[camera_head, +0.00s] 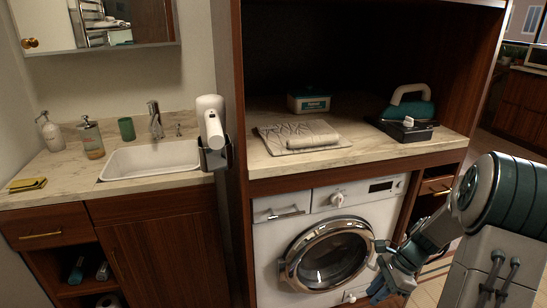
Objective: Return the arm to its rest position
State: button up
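My arm enters at the lower right and reaches left and down toward the front of the washing machine (266,235). My gripper (376,292) is at its end, low and just right of the round washer door (328,254). The gripper is small and dark here, and I cannot tell whether its fingers are open or shut, or whether it touches the machine. No held thing is visible in it.
A marble counter (390,151) above the washer holds a folded towel (300,136), a box (309,103) and a teal iron (408,111). A sink (150,160) and hair dryer (210,120) are left. Some floor shows beside my arm.

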jog(key=s+a+r+n+t+h+p, duration=0.1)
jog(key=s+a+r+n+p, duration=0.3)
jog(key=r, duration=0.6)
jog(key=s+a+r+n+t+h+p, duration=0.1)
jog(key=s+a+r+n+p, duration=0.3)
jog(key=r+n, duration=0.4)
jog(key=s+a+r+n+t+h+p, duration=0.1)
jog(key=s+a+r+n+h+p, duration=0.2)
jog(key=r, duration=1)
jog(key=shift+s+a+r+n+t+h+p, duration=0.3)
jog(key=shift+s+a+r+n+p, duration=0.1)
jog(key=shift+s+n+p, duration=1.2)
jog(key=shift+s, duration=0.2)
